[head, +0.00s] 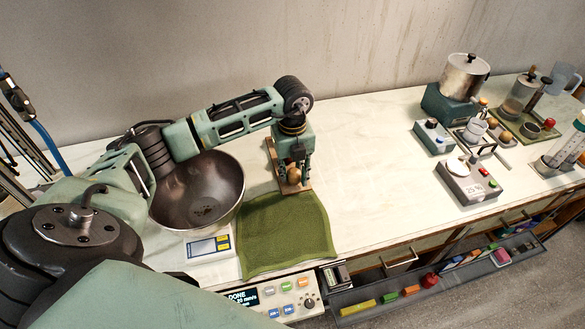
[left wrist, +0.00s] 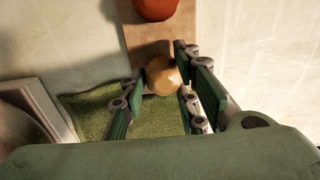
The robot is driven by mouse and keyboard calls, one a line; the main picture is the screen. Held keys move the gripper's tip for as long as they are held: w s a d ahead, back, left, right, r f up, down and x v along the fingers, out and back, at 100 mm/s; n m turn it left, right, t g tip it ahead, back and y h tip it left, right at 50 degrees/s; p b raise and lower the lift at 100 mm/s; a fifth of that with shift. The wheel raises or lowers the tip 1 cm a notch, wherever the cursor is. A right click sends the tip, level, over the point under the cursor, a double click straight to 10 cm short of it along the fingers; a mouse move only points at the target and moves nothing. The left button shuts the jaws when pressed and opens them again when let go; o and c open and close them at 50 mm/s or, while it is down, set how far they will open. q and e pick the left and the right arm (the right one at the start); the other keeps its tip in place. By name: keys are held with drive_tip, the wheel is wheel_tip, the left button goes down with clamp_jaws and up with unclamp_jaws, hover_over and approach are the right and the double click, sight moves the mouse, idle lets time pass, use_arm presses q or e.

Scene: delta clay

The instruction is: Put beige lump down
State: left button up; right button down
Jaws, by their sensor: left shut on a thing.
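The beige lump (head: 293,175) is a round, tan ball between the fingers of my left gripper (head: 294,177) in the head view. In the left wrist view the lump (left wrist: 163,76) sits between the green fingers of the left gripper (left wrist: 160,95), which is shut on it. It is over or on a narrow wooden board (head: 272,160), just behind the green cloth (head: 287,232). I cannot tell whether the lump touches the board. My right gripper is not in view.
A reddish-orange lump (left wrist: 155,8) is on the board in the left wrist view. A pot (head: 465,76) and several devices stand at the right. The table's middle right is clear.

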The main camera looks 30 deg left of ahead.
sight(293, 171)
use_arm(q)
drive_tip(key=shift+f, duration=0.2)
drive_tip(key=o, duration=0.9)
drive_tip(key=shift+o, duration=1.4)
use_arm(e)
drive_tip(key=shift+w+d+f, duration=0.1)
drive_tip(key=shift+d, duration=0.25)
use_arm(q)
drive_tip(key=shift+r, duration=0.1)
drive_tip(key=shift+r, duration=0.15)
drive_tip(key=shift+w+r, duration=0.1)
drive_tip(key=shift+r, duration=0.15)
wheel_tip(293, 171, up, 12)
drive_tip(key=b, duration=0.3)
drive_tip(key=shift+f+b, duration=0.25)
drive_tip(key=shift+b, duration=0.15)
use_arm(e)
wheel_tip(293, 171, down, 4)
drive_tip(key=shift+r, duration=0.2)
